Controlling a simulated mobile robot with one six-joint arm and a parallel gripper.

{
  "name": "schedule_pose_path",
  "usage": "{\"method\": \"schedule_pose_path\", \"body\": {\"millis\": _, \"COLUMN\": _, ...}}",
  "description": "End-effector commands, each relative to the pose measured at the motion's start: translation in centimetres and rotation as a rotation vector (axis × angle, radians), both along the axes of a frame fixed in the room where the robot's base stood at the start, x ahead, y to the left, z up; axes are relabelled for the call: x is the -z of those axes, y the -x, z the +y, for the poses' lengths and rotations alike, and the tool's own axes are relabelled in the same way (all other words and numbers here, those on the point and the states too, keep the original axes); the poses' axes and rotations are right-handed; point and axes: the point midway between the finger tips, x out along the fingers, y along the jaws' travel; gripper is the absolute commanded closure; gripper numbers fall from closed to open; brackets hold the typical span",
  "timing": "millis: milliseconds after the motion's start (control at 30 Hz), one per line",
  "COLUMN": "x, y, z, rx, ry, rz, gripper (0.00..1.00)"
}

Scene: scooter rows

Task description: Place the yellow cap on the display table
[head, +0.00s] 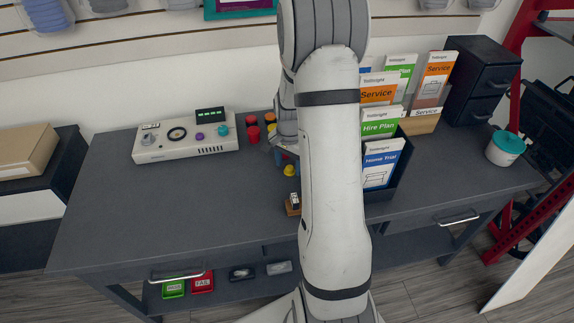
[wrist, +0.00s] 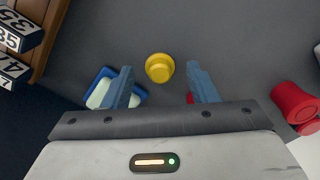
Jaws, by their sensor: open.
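The yellow cap (wrist: 159,68) appears to rest upright on the grey table top in the wrist view, between my two fingers with clear space on both sides. A small yellow piece (head: 290,170), apparently the same cap, shows beside my arm in the head view. The display table (head: 190,205) is the dark grey table across the head view. My gripper (wrist: 159,75) is open and empty, pointing down over the table. In the head view my arm hides much of the gripper and the table middle.
Red caps (wrist: 294,102) lie right of my gripper. A blue-and-white piece (wrist: 104,92) is by the left finger. A wooden holder with number tags (head: 294,205) stands near the front. A console (head: 186,140) and a dark brochure rack (head: 402,172) flank my arm. The table's left front is clear.

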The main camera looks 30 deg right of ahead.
Motion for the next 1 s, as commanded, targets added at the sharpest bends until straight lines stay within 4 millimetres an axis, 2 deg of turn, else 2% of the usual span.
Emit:
{"method": "schedule_pose_path", "body": {"millis": 200, "x": -4.8, "y": -0.1, "z": -0.1, "rx": 0.001, "ry": 0.002, "rz": -0.005, "gripper": 0.47}}
{"method": "schedule_pose_path", "body": {"millis": 400, "x": -8.7, "y": 0.0, "z": -0.1, "rx": 0.001, "ry": 0.001, "rz": -0.004, "gripper": 0.47}}
{"method": "schedule_pose_path", "body": {"millis": 667, "x": -11.4, "y": 0.2, "z": 0.2, "rx": -0.013, "ry": 0.002, "rz": -0.005, "gripper": 0.47}}
{"method": "schedule_pose_path", "body": {"millis": 767, "x": -12.8, "y": 1.1, "z": 1.6, "rx": -0.08, "ry": 0.007, "rz": -0.017, "gripper": 0.47}}
{"method": "schedule_pose_path", "body": {"millis": 833, "x": -14.3, "y": 2.4, "z": 3.3, "rx": -0.169, "ry": 0.013, "rz": -0.035, "gripper": 0.47}}
{"method": "schedule_pose_path", "body": {"millis": 1000, "x": -17.9, "y": 7.4, "z": 8.3, "rx": -0.466, "ry": 0.039, "rz": -0.086, "gripper": 0.47}}
